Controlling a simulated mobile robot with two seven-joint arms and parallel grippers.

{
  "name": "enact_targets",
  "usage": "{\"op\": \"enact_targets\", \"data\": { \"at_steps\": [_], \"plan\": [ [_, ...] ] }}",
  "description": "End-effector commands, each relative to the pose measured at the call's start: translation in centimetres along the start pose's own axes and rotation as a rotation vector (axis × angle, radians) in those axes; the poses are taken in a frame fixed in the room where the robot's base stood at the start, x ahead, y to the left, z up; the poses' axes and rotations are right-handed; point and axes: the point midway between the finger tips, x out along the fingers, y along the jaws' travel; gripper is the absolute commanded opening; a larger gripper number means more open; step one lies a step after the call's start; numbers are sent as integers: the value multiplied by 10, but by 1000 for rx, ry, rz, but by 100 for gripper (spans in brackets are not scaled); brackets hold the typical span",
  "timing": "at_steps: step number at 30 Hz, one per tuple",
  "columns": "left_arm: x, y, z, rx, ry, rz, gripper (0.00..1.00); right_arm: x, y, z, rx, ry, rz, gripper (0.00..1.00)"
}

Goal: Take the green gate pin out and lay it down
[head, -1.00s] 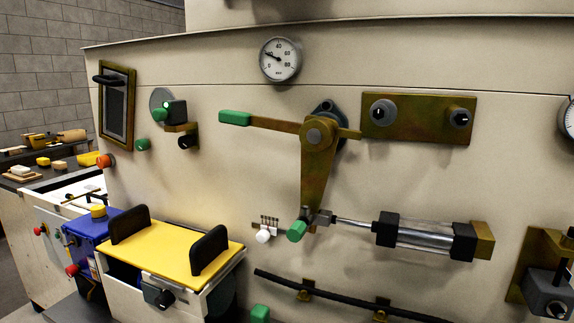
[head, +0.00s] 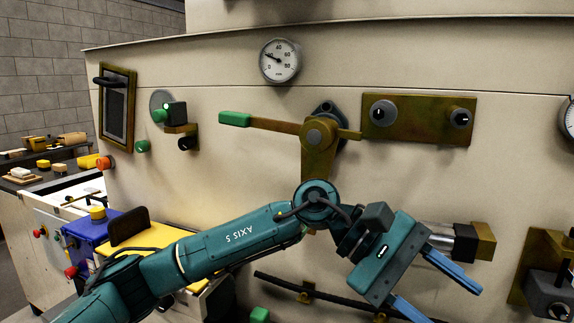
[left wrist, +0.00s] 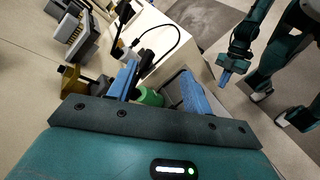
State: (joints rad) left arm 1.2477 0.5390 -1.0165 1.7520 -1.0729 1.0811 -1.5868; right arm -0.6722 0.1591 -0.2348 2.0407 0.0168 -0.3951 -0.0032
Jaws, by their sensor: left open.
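My left gripper (head: 450,302) is open, its two blue fingers pointing right and down before the panel. In the left wrist view, a green cylinder (left wrist: 150,97) shows between the fingers; I cannot tell how near it is or whether it is the pin. The green-headed piece at the foot of the brown lever (head: 318,158) is mostly hidden behind my left arm in the head view. My right gripper (left wrist: 224,77) shows small in the left wrist view; its jaws are unclear.
The lever's green-gripped arm (head: 235,119) reaches left. A cylinder (head: 465,240) and a black rail (head: 285,283) lie close around my left gripper. A yellow-topped box (head: 155,236) is partly behind my left arm. A brown plate with knobs (head: 418,118) is above.

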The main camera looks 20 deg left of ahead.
Motion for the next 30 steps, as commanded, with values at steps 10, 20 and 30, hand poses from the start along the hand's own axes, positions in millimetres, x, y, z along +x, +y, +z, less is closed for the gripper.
{"op": "enact_targets", "data": {
  "at_steps": [10, 20, 30],
  "plan": [
    [-175, 16, -34, 595, 663, -665, 50, 2, 0, -4, -3, 13, -2, 0],
    [-269, 22, -12, 650, 863, -948, 50, 3, 0, -8, -4, 21, -2, 0],
    [-255, 2, -52, 648, 860, -951, 50, 1, 0, -10, -3, 19, -2, 0]
  ]
}}
